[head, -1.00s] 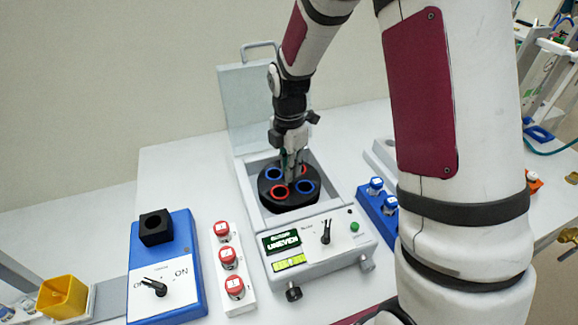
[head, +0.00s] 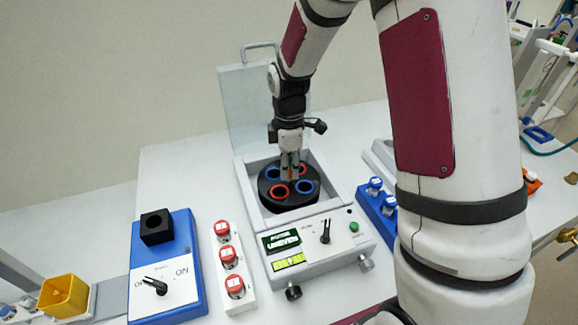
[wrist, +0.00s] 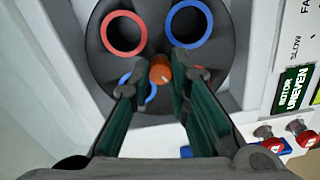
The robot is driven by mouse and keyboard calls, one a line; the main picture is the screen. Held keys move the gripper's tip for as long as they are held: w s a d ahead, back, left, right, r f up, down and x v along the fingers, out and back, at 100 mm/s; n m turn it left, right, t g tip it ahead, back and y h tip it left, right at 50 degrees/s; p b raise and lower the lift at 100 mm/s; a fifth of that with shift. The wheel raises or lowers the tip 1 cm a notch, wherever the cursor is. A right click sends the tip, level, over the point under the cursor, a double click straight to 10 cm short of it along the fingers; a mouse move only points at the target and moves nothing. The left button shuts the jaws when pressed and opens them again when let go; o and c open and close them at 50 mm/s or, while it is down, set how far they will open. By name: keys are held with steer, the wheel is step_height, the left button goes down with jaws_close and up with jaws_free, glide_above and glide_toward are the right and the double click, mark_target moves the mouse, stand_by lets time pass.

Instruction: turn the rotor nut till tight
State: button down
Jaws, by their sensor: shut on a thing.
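The rotor nut (wrist: 160,70) is a small orange knob at the centre of the black rotor (wrist: 107,67). The rotor also shows in the head view (head: 272,204), inside the open centrifuge (head: 325,218), with red-ringed and blue-ringed holes. My gripper (head: 290,178) points down over the rotor's middle. In the wrist view my gripper (wrist: 158,82) has one green-padded finger on each side of the nut, shut on it. The fingers hide part of the rotor and its nearer holes. The centrifuge display (head: 282,243) reads "ROTOR UNEVEN".
The centrifuge lid (head: 248,110) stands raised behind the rotor. Red-capped tubes (head: 229,257) stand in a white rack at left, beside a blue switch device (head: 170,262). A blue rack (head: 377,208) with blue-capped tubes stands at right.

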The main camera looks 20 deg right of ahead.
steer(key=shift+m, duration=3.1)
steer(key=shift+a+m, duration=0.1)
steer(key=shift+m, duration=2.9)
steer(key=shift+m+p, duration=0.5)
steer(key=shift+m, duration=2.6)
steer(key=shift+m+p, duration=0.5)
steer(key=shift+m, duration=2.5)
